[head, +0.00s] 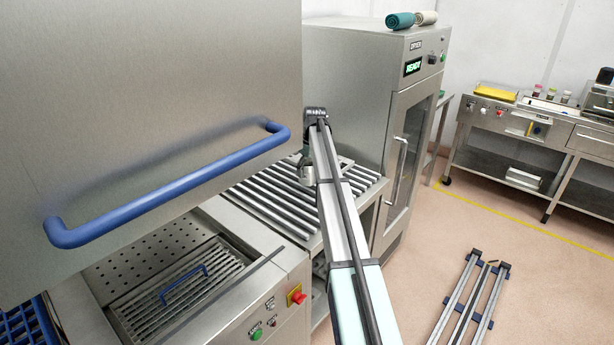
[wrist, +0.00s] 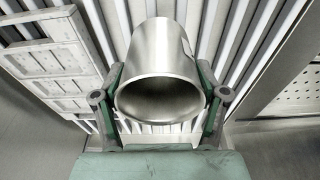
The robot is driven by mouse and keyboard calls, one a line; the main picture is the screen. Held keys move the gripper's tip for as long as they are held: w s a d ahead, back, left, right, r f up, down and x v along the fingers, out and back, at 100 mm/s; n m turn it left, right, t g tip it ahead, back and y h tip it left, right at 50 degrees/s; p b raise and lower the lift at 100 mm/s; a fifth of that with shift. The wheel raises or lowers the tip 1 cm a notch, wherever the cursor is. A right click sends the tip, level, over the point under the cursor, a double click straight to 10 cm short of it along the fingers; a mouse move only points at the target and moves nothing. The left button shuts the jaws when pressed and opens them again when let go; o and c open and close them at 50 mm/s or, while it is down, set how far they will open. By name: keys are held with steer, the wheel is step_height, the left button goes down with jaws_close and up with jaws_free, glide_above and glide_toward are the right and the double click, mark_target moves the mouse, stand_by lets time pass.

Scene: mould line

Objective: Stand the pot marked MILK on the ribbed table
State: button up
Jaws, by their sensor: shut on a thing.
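A plain steel pot (wrist: 165,45) is between the two fingers of my gripper (wrist: 160,92) in the wrist view, with its round open mouth towards the camera. The fingers are shut on its sides. No MILK mark shows on the side I see. In the head view the pot (head: 306,174) is small and partly hidden by my arm, over the ribbed table (head: 262,207). The table's metal bars (wrist: 117,22) run behind the pot in the wrist view. I cannot tell whether the pot touches the bars.
A pale slatted mould (wrist: 52,60) lies on the bars, left of the pot in the wrist view. A tall steel cabinet (head: 372,95) stands behind the table. A large steel hood with a blue handle (head: 170,195) blocks the near left. A perforated basin (head: 150,262) is beside the table.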

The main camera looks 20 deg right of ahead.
mark_target(307, 177)
steer(key=shift+f+p, duration=0.45)
steer(key=shift+f, duration=1.4)
steer(key=shift+f, duration=0.2)
steer(key=o, duration=1.3)
steer(key=shift+c, duration=0.2)
steer(key=shift+r, duration=0.1)
step_height(307, 177, up, 12)
steer(key=s+b, duration=0.1)
steer(key=b, duration=0.2)
steer(key=shift+s+d, duration=0.35)
steer(key=shift+d, duration=0.05)
